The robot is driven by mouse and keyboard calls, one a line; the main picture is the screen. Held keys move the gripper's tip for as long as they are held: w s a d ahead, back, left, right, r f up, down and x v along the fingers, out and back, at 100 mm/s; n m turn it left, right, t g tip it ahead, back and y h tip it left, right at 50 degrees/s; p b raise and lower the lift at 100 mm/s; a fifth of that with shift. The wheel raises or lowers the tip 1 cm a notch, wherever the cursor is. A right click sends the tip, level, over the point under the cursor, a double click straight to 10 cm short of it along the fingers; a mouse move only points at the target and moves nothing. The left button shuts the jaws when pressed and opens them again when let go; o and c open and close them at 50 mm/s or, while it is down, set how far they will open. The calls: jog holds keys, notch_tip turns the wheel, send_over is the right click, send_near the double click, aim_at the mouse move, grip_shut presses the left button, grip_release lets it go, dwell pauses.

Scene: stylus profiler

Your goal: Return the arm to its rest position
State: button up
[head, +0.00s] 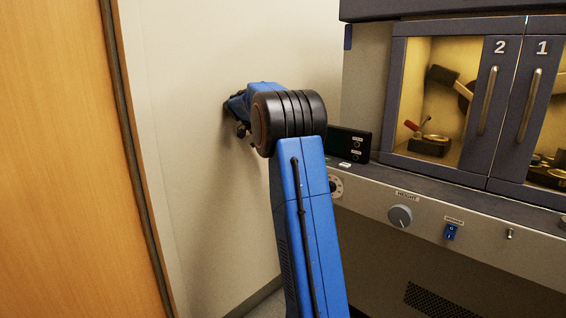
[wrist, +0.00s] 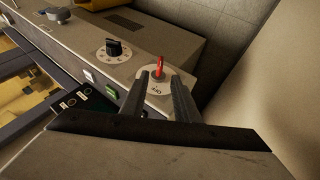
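My blue arm reaches up and forward in the head view, with its dark ribbed joint in front of the pale wall. My gripper is mostly hidden behind this joint there. In the wrist view my gripper (wrist: 164,92) shows two dark fingers with a gap between them. I see nothing held in the gap. A round pale dial with a red knob (wrist: 159,68) appears just past the fingertips. Whether the fingers touch it I cannot tell.
The profiler cabinet has windowed doors 2 (head: 484,110) and 1 (head: 532,110) at right, both appearing shut. Its front panel carries a height knob (head: 400,216) and a blue switch (head: 450,231). The wall (head: 215,50) is close behind my arm. A wooden door (head: 55,160) fills the left.

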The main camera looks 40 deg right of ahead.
dwell(0.3)
jog(key=s+a+n+t+y, duration=0.1)
jog(key=s+a+n+t, duration=0.25)
jog(key=s+a, duration=0.6)
jog(key=s+a+n+t+y, duration=0.15)
jog(key=s+a+n, duration=0.4)
jog(key=a, duration=0.75)
jog(key=s+a+f+n+t+y, duration=0.1)
jog(key=s+a+f+n+t, duration=0.1)
jog(key=s+a+f, duration=0.4)
jog(key=s+a+f+n+t+y, duration=0.1)
jog(key=s+a+f+n+t, duration=0.2)
jog(key=s+a+f, duration=0.3)
jog(key=s+a+n, duration=0.1)
jog(key=s+a, duration=0.3)
jog(key=s, duration=0.3)
jog(key=shift+s+f+n, duration=0.2)
jog(key=shift+s+n, duration=0.05)
jog(key=shift+n, duration=0.15)
jog(key=shift+s+y, duration=0.15)
jog(key=shift+y, duration=0.1)
